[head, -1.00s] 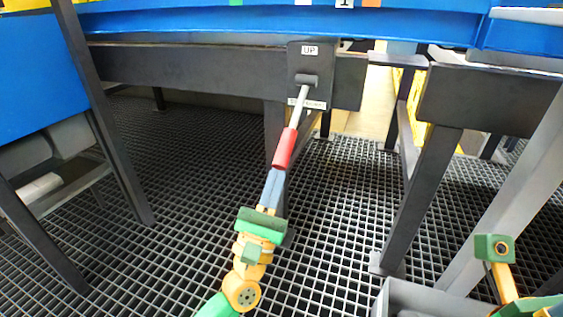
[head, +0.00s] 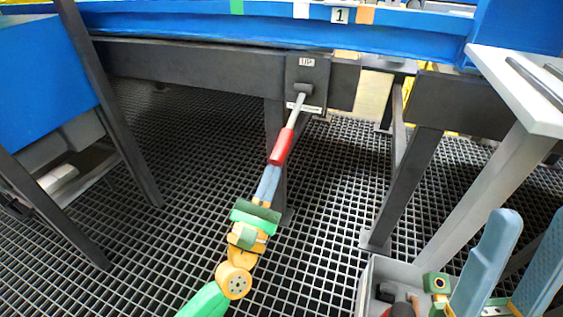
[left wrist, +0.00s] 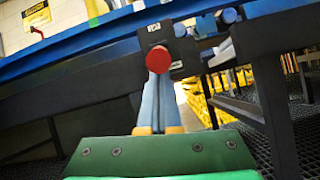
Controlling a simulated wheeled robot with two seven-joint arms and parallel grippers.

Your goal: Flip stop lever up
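The stop lever has a grey shaft and a red grip (head: 282,147). It hangs from a dark plate (head: 322,72) labelled UP under the blue conveyor and slopes down toward me. My left gripper (head: 267,184) is at the grip's lower end. In the left wrist view its blue fingers (left wrist: 159,102) are close together, with the grip's round red end (left wrist: 158,59) at their tips. They look shut, with the grip at the tips and not clearly between them; contact is hard to tell. My right gripper (head: 515,262) is at the lower right, its blue fingers spread and empty.
The blue conveyor (head: 180,24) runs across the top on a dark frame with legs. A white-topped stand (head: 520,85) is at the right. A grey bin (head: 368,288) with small items sits at the bottom, near my right gripper. The grid floor is open around my left arm.

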